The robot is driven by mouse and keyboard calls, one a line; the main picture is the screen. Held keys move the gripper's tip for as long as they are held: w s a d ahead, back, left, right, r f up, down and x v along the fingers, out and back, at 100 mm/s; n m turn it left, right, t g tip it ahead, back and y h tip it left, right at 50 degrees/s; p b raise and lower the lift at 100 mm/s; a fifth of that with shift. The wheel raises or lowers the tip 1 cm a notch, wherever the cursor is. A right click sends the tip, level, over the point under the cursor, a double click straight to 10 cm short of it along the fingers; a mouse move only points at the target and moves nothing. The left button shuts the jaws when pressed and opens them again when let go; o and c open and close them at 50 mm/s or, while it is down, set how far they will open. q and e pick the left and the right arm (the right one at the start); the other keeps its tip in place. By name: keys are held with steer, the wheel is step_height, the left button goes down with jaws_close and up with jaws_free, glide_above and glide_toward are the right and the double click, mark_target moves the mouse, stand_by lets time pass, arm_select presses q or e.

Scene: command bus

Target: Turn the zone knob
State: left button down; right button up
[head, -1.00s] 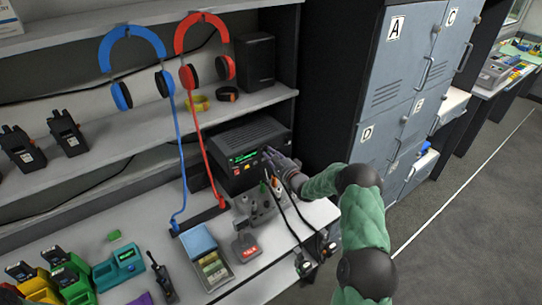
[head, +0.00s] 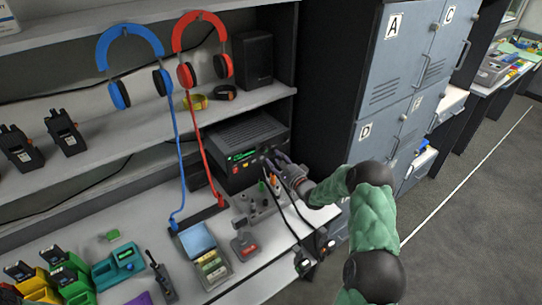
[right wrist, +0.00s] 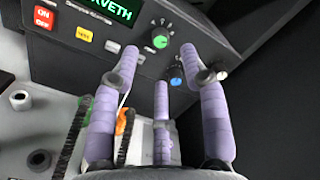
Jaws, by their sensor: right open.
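The black radio console (head: 245,150) stands at the back right of the desk, with a lit green display. In the right wrist view its front panel (right wrist: 205,30) carries a green-marked knob (right wrist: 160,40) and a blue-marked knob (right wrist: 177,76) lower down. I cannot read which one is the zone knob. My right gripper (head: 281,167) is in front of the panel's right part. In the right wrist view the gripper (right wrist: 164,75) is open, its purple fingers spread around the view of the knobs, with nothing held. Whether a finger touches the panel is unclear. My left gripper is not in view.
A grey base with upright parts (head: 250,207) and cables stands close below my right gripper. A red-labelled box (head: 244,244) and a card tray (head: 213,268) are nearby. Grey lockers (head: 400,80) rise to the right.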

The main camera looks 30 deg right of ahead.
steer(key=s, duration=0.7)
steer(key=shift+d, duration=0.2)
steer(key=shift+f, duration=0.1)
